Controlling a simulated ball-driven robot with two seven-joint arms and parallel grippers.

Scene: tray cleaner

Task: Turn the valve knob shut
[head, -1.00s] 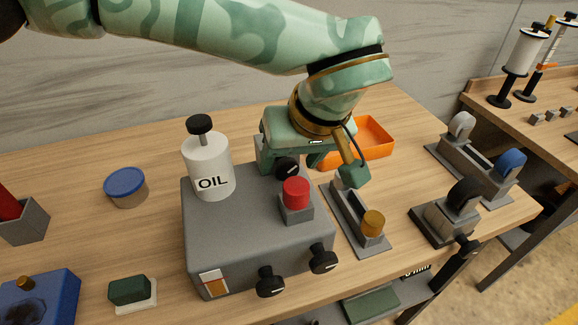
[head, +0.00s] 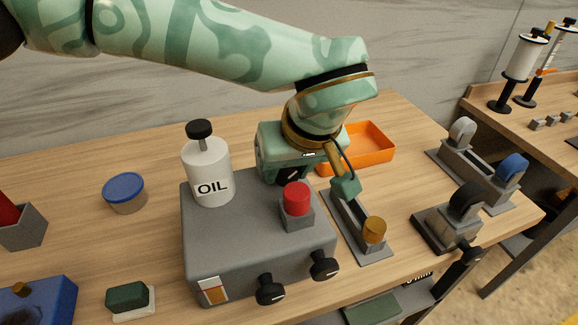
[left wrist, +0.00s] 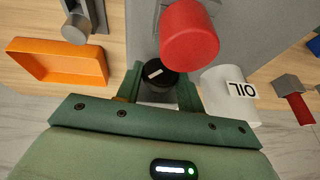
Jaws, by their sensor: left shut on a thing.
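The black valve knob (left wrist: 160,74), with a white mark across its face, sits by the grey box (left wrist: 240,40) in the left wrist view. My left gripper (left wrist: 160,88) has its two green fingers on either side of it and is shut on it. In the head view the knob (head: 291,174) shows as a dark patch at the box's rear edge, mostly hidden by my left gripper and wrist. The grey box (head: 240,245) stands on the table. My right gripper is in neither view.
The red button (head: 297,199) stands close in front of the gripped knob, and the white oil bottle (head: 207,170) to its left. Two more black knobs (head: 270,289) (head: 324,265) are on the box's front. An orange tray (head: 372,148) lies behind right.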

